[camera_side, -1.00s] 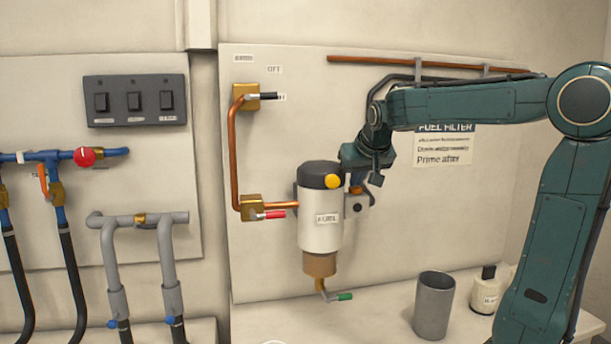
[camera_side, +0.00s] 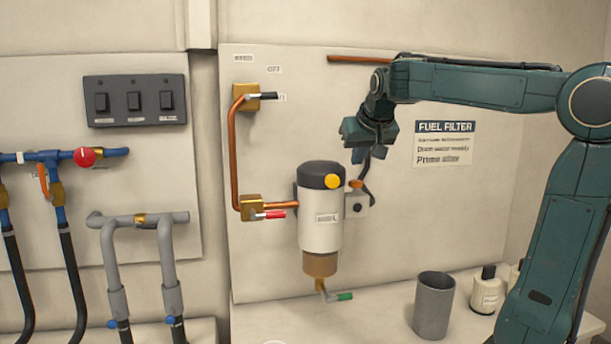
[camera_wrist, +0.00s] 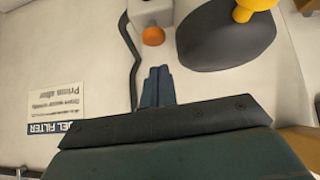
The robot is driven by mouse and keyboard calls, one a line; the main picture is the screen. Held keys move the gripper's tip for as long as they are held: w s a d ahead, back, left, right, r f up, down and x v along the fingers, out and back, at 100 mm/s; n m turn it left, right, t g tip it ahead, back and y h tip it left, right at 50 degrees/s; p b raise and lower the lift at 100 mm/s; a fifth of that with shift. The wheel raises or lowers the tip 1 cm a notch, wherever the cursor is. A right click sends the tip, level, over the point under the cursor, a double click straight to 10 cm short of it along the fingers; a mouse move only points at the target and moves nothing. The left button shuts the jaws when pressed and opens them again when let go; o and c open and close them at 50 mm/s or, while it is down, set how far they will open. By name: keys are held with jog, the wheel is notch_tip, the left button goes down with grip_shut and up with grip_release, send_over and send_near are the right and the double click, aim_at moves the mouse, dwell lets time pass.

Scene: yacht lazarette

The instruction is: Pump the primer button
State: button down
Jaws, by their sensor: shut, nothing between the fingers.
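The fuel filter (camera_side: 321,225) is a white cylinder with a black head, fixed to the wall panel. A yellow knob (camera_side: 332,181) is on its head; the knob also shows at the top of the wrist view (camera_wrist: 252,8). Right of it, an orange button (camera_side: 356,184) sits on top of a pale box (camera_side: 355,206); it also shows in the wrist view (camera_wrist: 153,36). I cannot tell which of the two is the primer button. My gripper (camera_side: 361,157) is shut and empty, above the orange button and apart from it. Its fingertips (camera_wrist: 157,72) point near the button in the wrist view.
A black hose (camera_wrist: 132,55) runs beside the box. Copper pipe (camera_side: 233,160) and valves with black and red handles are left of the filter. A grey cup (camera_side: 434,305) and a small bottle (camera_side: 487,291) stand on the bench below. The panel around the fuel filter sign (camera_side: 443,144) is clear.

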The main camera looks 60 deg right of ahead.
jog(key=v, duration=0.8)
jog(key=shift+r, duration=0.1)
dwell(0.3)
jog(key=shift+r, duration=0.1)
dwell(0.4)
jog(key=shift+s+a+r+h, duration=0.3)
jog(key=shift+s+a+r, duration=0.15)
jog(key=shift+w+d+f, duration=0.1)
jog(key=shift+d+f, duration=0.05)
dwell(0.4)
send_over(355, 183)
jog(key=f, duration=0.8)
jog(key=shift+s+a+f, duration=0.1)
jog(key=shift+s+a, duration=0.1)
jog(key=shift+s, duration=0.2)
jog(key=shift+d+f, duration=0.1)
jog(key=shift+f, duration=1.1)
